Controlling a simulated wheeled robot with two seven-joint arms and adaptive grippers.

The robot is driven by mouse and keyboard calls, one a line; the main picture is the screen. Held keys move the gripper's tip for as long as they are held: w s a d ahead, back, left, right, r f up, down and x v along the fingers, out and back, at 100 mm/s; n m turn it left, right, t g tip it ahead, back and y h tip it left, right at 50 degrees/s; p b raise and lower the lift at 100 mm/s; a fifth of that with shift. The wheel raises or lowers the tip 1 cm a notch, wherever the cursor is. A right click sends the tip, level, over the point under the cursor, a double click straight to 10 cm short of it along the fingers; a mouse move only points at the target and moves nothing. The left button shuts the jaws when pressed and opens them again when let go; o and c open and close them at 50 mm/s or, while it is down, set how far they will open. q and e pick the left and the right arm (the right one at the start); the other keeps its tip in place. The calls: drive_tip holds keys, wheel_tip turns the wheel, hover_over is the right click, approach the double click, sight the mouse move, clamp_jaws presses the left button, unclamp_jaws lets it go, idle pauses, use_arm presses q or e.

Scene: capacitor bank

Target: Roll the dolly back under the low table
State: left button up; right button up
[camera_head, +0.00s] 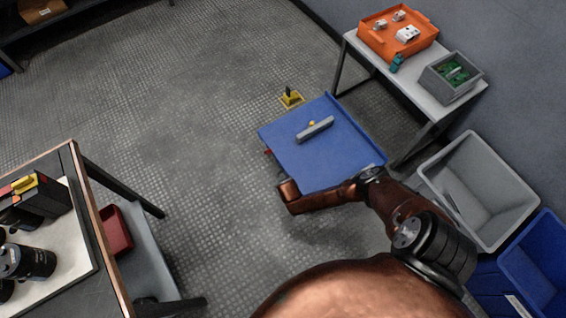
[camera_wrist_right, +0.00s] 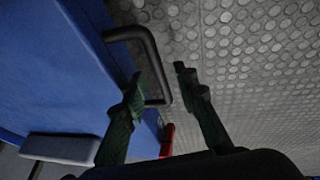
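The blue dolly (camera_head: 350,160) stands on the floor, in front of and left of the low table (camera_head: 415,88), with its right corner near the table's legs. My right gripper (camera_wrist_right: 160,75) is open. The handle's outer bar appears between its fingertips; contact cannot be told. In the head view my copper arm hides the dolly's near edge and the handle. My left gripper is out of view.
A yellow floor piece with a black post (camera_head: 291,98) stands beside the dolly's far corner. An orange tray (camera_head: 372,40) and grey box (camera_head: 432,82) sit on the low table. A grey bin (camera_head: 515,205) is at right, a workbench (camera_head: 88,200) at left. Floor between is clear.

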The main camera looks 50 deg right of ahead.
clamp_jaws()
idle(0.6)
